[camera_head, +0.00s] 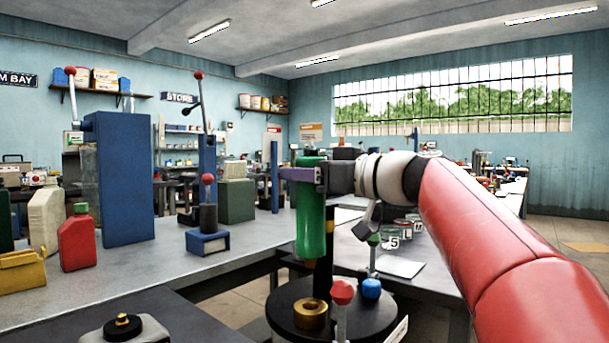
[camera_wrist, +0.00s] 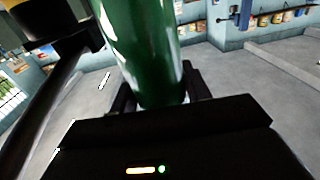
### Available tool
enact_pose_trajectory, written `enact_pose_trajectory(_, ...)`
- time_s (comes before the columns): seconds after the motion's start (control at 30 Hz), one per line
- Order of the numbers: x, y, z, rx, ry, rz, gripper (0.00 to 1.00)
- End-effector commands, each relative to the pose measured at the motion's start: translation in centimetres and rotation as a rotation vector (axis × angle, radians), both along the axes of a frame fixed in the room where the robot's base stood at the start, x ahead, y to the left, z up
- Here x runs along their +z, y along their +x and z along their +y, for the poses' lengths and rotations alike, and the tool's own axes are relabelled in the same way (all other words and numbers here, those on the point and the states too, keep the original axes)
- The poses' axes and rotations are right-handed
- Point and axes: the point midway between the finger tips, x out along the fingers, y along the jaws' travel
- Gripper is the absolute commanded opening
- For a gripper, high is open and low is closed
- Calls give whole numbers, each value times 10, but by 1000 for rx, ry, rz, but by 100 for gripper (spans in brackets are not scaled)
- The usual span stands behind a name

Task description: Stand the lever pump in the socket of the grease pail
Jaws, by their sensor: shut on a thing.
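My gripper (camera_head: 308,175) is shut on an upright green cylinder, which looks like the lever pump (camera_head: 311,225), gripping it near its top. In the wrist view the green barrel (camera_wrist: 142,45) stands between the two dark fingers (camera_wrist: 155,92). A dark round top (camera_head: 370,318), possibly the grease pail's lid, lies below in the head view. A brass ring (camera_head: 311,314) that looks like a socket sits on it. A black post shows between the green barrel and this top; I cannot tell which it belongs to, nor whether the pump touches the socket.
A blue cap (camera_head: 371,288) and a red knob (camera_head: 343,291) stand close to the brass ring. The grey bench (camera_head: 150,262) at left holds a tall blue tank (camera_head: 124,178), a red can (camera_head: 77,240) and a lever device on a blue base (camera_head: 207,241). Jars (camera_head: 408,232) stand behind.

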Motion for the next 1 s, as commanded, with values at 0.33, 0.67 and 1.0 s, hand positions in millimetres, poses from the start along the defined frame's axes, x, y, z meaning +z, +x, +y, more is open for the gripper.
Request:
enact_pose_trajectory(0.33,-37,0,0,-1,1,-2,0)
enact_pose_trajectory(0.67,-56,0,0,-2,1,-2,0)
enact_pose_trajectory(1.0,-57,0,0,-1,1,-2,0)
